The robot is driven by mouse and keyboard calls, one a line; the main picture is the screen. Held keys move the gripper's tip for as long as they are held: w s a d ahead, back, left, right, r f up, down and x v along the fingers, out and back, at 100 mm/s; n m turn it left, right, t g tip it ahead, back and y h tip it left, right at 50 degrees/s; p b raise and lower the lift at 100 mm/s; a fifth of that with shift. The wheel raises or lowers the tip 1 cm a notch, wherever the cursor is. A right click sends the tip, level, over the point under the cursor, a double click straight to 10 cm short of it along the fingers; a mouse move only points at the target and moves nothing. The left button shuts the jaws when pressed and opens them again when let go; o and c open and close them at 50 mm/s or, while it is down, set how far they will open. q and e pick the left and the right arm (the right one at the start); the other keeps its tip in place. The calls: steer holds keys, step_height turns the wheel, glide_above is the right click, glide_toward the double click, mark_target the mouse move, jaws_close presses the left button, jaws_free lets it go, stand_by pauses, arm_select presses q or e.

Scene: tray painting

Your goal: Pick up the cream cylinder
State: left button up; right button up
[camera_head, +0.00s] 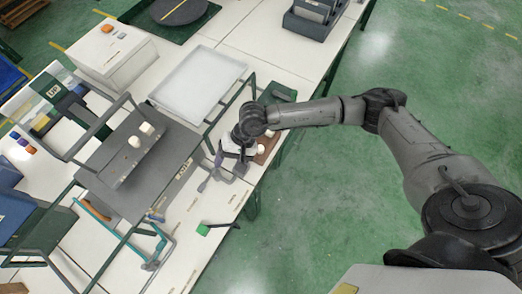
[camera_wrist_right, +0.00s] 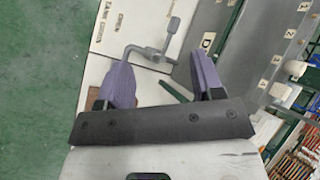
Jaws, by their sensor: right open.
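Two small cream pieces, one a cream cylinder (camera_head: 147,128) and one beside it (camera_head: 134,141), stand on the grey board at left of centre in the head view. My right gripper (camera_head: 230,158) is open over the table's near side. Its purple fingers (camera_wrist_right: 162,78) are apart with no cream piece between them. My left gripper is not in view.
A grey clamp-like tool (camera_wrist_right: 150,52) lies beyond the right fingers. The grey board (camera_head: 115,185) has a raised rail frame around it. A white tray (camera_head: 195,85) is behind. A green-handled tool (camera_head: 203,229) lies near the table edge. Green floor is open at right.

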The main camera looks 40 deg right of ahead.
steer(key=w+d+f+n+h+b, duration=0.1)
steer(key=w+d+f+n+h, duration=0.1)
steer(key=d+h, duration=0.35)
steer(key=w+d+f+n+h+b, duration=0.1)
steer(key=w+d+f+h, duration=0.15)
steer(key=d, duration=0.65)
glide_above(261, 148)
steer(key=shift+y, duration=0.3)
steer(key=f, duration=0.7)
steer(key=shift+w+a, duration=0.2)
steer(key=shift+w, duration=0.05)
steer(key=shift+f, duration=0.6)
steer(key=f, duration=0.3)
steer(key=shift+s+d+f, duration=0.15)
steer(key=shift+s+f, duration=0.05)
steer(key=shift+f, duration=0.2)
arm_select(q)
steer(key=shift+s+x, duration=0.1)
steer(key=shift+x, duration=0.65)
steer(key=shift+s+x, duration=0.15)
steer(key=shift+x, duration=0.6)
arm_select(e)
steer(key=shift+f, duration=0.7)
steer(key=shift+c, duration=0.4)
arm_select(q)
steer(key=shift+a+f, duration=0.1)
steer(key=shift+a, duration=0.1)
arm_select(e)
steer(key=c, duration=0.9)
